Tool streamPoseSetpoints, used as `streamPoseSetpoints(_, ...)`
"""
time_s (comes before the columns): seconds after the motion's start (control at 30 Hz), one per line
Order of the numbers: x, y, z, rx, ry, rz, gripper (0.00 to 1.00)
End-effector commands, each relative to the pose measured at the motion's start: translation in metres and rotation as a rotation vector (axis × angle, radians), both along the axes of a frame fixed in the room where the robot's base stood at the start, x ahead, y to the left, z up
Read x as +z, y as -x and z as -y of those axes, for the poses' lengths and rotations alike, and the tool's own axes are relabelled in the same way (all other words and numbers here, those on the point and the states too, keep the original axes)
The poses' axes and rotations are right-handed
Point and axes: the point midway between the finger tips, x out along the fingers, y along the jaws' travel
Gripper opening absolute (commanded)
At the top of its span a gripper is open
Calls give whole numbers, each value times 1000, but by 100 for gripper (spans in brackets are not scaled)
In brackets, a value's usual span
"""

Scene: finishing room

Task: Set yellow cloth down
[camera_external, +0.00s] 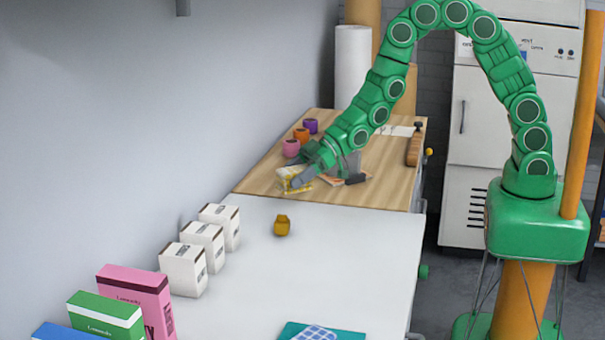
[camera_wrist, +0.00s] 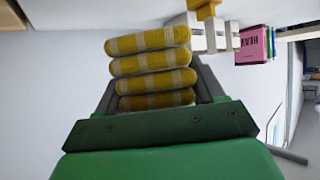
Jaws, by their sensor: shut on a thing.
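The yellow cloth (camera_wrist: 150,65) is folded into several thick layers with pale stripes. In the wrist view it sits between the two fingers of my gripper (camera_wrist: 152,88), which is shut on it. In the external view my gripper (camera_external: 300,176) is low over the front left part of the wooden worktop (camera_external: 255,181). There the cloth (camera_external: 291,183) shows only partly at the fingertips. I cannot tell whether it touches the worktop.
Purple (camera_external: 311,126), orange (camera_external: 301,135) and pink (camera_external: 291,148) cups stand behind my gripper. A dark-headed tool (camera_external: 355,179) lies to its right. The adjoining white table (camera_external: 330,250) holds a small mustard object (camera_external: 282,226) and white boxes (camera_external: 184,269), with bare surface around.

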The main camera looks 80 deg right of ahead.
Motion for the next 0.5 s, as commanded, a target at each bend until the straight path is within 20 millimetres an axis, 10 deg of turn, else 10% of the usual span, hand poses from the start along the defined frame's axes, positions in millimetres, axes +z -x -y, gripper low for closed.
streamPoseSetpoints(0.5, -27, 6, 1, 55, -4, 2, 37)
